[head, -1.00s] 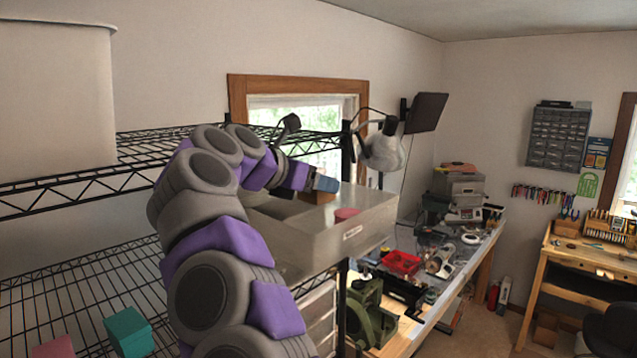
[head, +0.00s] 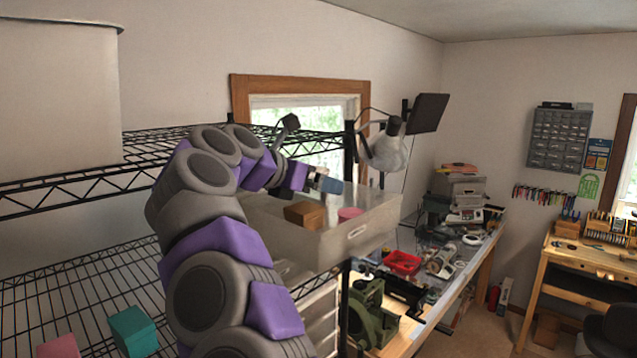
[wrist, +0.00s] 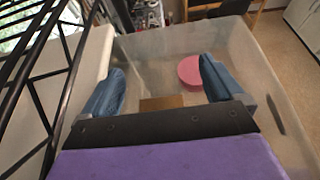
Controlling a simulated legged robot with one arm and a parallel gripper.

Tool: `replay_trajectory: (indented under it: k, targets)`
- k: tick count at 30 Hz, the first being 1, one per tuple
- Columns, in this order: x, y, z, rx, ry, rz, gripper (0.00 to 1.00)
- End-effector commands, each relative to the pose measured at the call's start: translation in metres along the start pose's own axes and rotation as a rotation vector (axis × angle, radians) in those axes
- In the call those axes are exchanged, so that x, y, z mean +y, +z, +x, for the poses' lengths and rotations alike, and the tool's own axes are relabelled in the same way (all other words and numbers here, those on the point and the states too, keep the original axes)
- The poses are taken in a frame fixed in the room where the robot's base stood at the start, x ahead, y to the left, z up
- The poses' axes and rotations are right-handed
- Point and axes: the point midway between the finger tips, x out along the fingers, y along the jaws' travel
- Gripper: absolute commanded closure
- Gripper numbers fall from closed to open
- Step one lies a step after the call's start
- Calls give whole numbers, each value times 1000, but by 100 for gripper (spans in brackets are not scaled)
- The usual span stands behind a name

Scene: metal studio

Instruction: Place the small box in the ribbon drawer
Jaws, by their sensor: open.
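A small brown box (head: 305,213) lies in the translucent drawer (head: 352,240), beside a pink round item (head: 349,213). In the wrist view the box (wrist: 162,102) shows between and beyond my fingers, partly hidden by the gripper body, and the pink item (wrist: 191,72) lies further off inside the drawer (wrist: 268,75). My gripper (head: 326,184) is above the drawer, over the box and apart from it in the head view. Its two blue fingers are spread wide with nothing between them in the wrist view (wrist: 160,88).
A black wire shelf (head: 70,188) runs along the left, with a large white bin (head: 60,95) on it. A teal box (head: 133,331) and a pink box (head: 58,347) sit on the lower shelf. A cluttered workbench (head: 440,285) stands beyond the drawer.

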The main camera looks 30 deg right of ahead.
Motion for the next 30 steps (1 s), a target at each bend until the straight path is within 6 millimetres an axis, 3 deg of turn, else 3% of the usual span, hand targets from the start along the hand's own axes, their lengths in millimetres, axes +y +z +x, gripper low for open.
replay_trajectory:
  k: [2, 12, 18, 24, 30]
  targets:
    - [0, 11, -5, 0, 1, 0, 6]
    - [-2, 9, -72, 1, 1, 3, 6]
    - [-2, 9, -102, 2, -3, -1, 6]
    - [-2, 8, -117, 3, 0, 1, 6]
    - [-1, 7, -119, 3, 0, 0, 6]
